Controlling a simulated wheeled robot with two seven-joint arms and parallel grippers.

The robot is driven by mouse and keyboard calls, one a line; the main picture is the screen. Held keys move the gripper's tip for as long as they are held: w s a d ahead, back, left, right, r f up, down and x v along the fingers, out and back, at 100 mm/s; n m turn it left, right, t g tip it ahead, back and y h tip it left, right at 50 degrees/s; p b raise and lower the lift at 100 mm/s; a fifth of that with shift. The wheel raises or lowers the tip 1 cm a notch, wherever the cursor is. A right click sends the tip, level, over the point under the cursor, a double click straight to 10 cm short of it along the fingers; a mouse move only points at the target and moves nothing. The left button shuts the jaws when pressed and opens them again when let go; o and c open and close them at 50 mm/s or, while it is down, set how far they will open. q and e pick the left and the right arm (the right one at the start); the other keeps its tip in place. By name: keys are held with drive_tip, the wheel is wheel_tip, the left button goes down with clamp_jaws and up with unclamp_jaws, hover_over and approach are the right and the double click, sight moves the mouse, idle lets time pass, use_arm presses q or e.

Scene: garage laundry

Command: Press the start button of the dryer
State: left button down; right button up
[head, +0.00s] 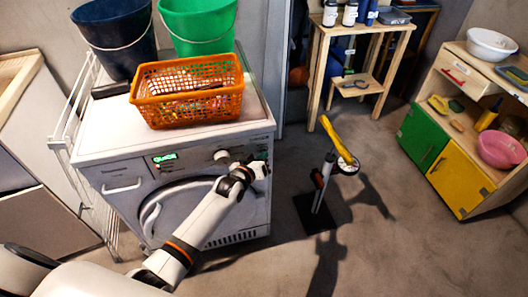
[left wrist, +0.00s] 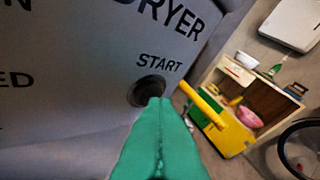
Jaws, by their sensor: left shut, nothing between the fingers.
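The dryer (head: 105,172) is a white front-loading machine with a lit green display and a round knob on its front panel. In the left wrist view its start button (left wrist: 147,88) is a dark round button under the word START. My left gripper (head: 262,170) is at the right end of the dryer's front panel. In the left wrist view its green fingers (left wrist: 160,101) are shut and empty, with their tips overlapping the button's lower right part. I cannot tell whether they touch it. The button is hidden by the gripper in the head view. My right gripper is not in view.
An orange basket (head: 188,108), a dark blue bucket (head: 112,38) and a green bucket (head: 198,27) stand on the dryer. A yellow-topped stand (head: 325,185) is on the floor to its right. A wooden cabinet (head: 466,125) stands further right, with open floor between.

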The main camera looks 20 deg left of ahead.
use_arm(q)
drive_tip(key=shift+s+d+p, duration=0.45)
drive_tip(key=shift+s+p, duration=0.2)
drive_tip(key=shift+s, duration=0.05)
drive_tip(key=s+d+p, duration=0.1)
drive_tip(key=s+p, duration=0.1)
drive_tip(key=s+d+p, duration=0.1)
drive_tip(key=s, duration=0.1)
drive_tip(key=shift+d, duration=0.35)
idle(0.6)
